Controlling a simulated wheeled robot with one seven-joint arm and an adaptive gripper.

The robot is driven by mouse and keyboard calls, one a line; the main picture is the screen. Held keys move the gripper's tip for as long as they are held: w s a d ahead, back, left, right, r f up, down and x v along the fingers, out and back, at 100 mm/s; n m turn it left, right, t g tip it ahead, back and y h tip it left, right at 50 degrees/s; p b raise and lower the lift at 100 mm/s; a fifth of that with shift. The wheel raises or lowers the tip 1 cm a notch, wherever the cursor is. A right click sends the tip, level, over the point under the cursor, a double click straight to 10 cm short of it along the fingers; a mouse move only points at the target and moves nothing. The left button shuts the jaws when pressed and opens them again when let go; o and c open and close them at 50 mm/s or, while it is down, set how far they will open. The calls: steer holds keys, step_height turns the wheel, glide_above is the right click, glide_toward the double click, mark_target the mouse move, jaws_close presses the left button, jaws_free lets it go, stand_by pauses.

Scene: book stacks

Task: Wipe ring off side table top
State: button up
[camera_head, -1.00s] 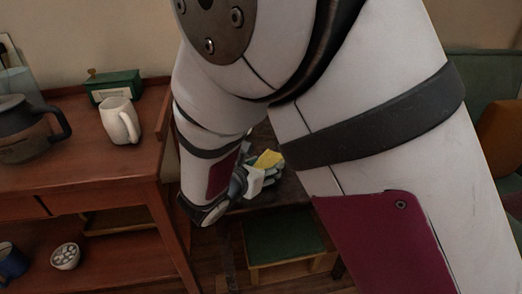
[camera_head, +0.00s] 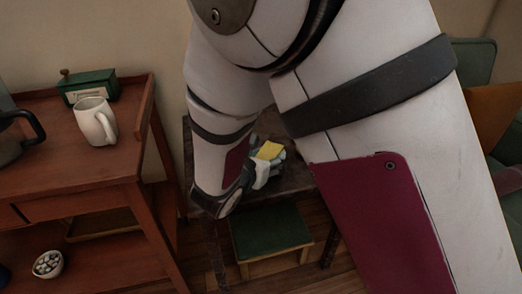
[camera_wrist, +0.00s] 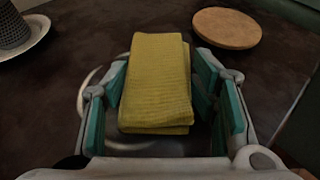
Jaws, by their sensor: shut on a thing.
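A folded yellow cloth (camera_wrist: 157,80) sits between the teal-padded fingers of my gripper (camera_wrist: 165,95), which is shut on it. In the head view the cloth (camera_head: 269,150) shows at the end of my gripper (camera_head: 265,168), over the dark side table (camera_head: 292,180). In the wrist view the dark table top (camera_wrist: 60,110) fills most of the picture. A pale ring mark (camera_wrist: 86,86) shows as an arc left of the cloth, partly hidden by my fingers and the cloth. I cannot tell whether the cloth touches the top.
A round cork coaster (camera_wrist: 227,28) lies beyond the cloth on the right. A pale plate with a grey textured object (camera_wrist: 13,28) is at the far left. In the head view, a red-brown sideboard (camera_head: 95,165) with a white mug (camera_head: 95,121) stands left; a green-topped stool (camera_head: 270,232) is below.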

steer(key=shift+w+d, duration=0.15)
steer(key=shift+d, duration=0.6)
steer(key=shift+w+d, duration=0.15)
steer(key=shift+d, duration=0.6)
steer(key=shift+c, duration=0.3)
steer(key=shift+a, duration=0.15)
